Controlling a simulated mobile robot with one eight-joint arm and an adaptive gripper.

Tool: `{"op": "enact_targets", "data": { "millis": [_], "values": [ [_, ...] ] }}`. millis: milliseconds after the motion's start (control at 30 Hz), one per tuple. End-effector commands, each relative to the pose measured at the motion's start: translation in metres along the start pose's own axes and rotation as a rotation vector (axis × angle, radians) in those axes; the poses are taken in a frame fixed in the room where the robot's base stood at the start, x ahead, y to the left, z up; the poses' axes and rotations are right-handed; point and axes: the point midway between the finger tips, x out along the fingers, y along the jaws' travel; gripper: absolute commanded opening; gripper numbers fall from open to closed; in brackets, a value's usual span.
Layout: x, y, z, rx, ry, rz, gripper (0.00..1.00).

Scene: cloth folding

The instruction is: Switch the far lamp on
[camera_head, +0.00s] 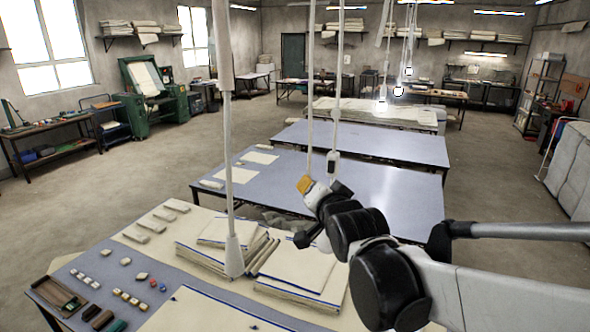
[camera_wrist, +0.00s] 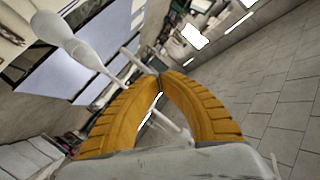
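My gripper (camera_head: 305,184) is raised over the middle tables, right of centre in the head view. Its orange fingers curve together, and their tips meet in the wrist view (camera_wrist: 161,82). A thin white hanging cord (camera_head: 310,90) runs down to the fingertips in the head view; I cannot tell whether it is between them or behind. Another cord (camera_head: 336,90) with a small dark-and-white switch piece (camera_head: 333,156) hangs just right of it. Farther back hang small lit lamps (camera_head: 382,105), (camera_head: 398,91) and (camera_head: 408,71). Which one is the far lamp is unclear.
A white cord with a cone-shaped end (camera_head: 234,255) hangs over the near table (camera_head: 100,258), left of my gripper. That table holds cloth stacks (camera_head: 300,268) and small blocks. Blue-grey tables (camera_head: 375,188) and (camera_head: 370,143) stand behind. Open floor (camera_head: 490,190) lies at right.

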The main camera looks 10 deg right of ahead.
Motion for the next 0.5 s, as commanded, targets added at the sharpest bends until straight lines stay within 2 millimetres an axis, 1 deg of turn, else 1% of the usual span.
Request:
{"op": "enact_targets", "data": {
  "millis": [133, 233, 500],
  "values": [
    [0.005, 0.003, -0.002, 0.001, 0.000, 0.002, 0.00],
    [0.013, 0.008, -0.006, 0.002, 0.001, 0.002, 0.00],
    [0.043, 0.025, -0.023, 0.002, 0.002, 0.002, 0.00]
  ]
}}
